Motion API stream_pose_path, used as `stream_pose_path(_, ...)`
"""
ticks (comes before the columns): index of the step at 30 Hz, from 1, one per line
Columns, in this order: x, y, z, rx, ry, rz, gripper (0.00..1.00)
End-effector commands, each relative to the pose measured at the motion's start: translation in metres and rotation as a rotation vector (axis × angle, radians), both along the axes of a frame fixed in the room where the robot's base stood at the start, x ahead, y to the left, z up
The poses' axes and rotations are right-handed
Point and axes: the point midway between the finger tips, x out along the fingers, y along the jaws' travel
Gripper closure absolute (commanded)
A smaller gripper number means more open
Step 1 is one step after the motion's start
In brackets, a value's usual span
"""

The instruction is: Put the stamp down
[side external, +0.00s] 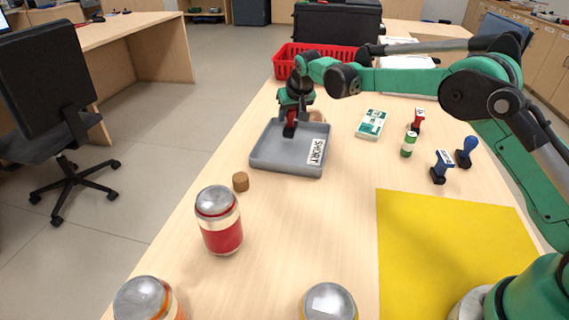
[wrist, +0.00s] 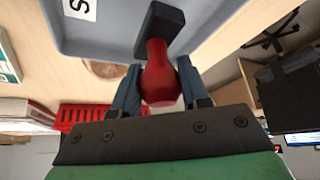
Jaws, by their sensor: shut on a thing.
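My gripper (side external: 291,112) is shut on a stamp with a red handle and a black base. The stamp (side external: 289,130) hangs below the fingers over the grey tray (side external: 268,160), near its far edge. The tray carries a white label reading SHORT (side external: 316,152). In the wrist view the red handle (wrist: 158,75) is between the fingers (wrist: 158,92), with the black base away from them over the tray (wrist: 105,38). I cannot tell whether the base touches the tray. No other object shows inside the tray.
A cork (side external: 241,181) and a red-banded jar (side external: 219,222) stand in front of the tray. A red basket (side external: 320,58) is behind; a yellow mat (side external: 450,235) lies front right.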

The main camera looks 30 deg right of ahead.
Motion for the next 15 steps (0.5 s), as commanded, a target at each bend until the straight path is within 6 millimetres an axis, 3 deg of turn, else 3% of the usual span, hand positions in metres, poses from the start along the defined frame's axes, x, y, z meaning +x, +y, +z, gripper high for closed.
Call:
stream_pose_path(6, 0.000, 0.000, -0.030, -0.001, 0.000, -0.002, 1.00)
stream_pose_path(15, -0.001, 0.000, -0.034, -0.001, 0.000, -0.003, 1.00)
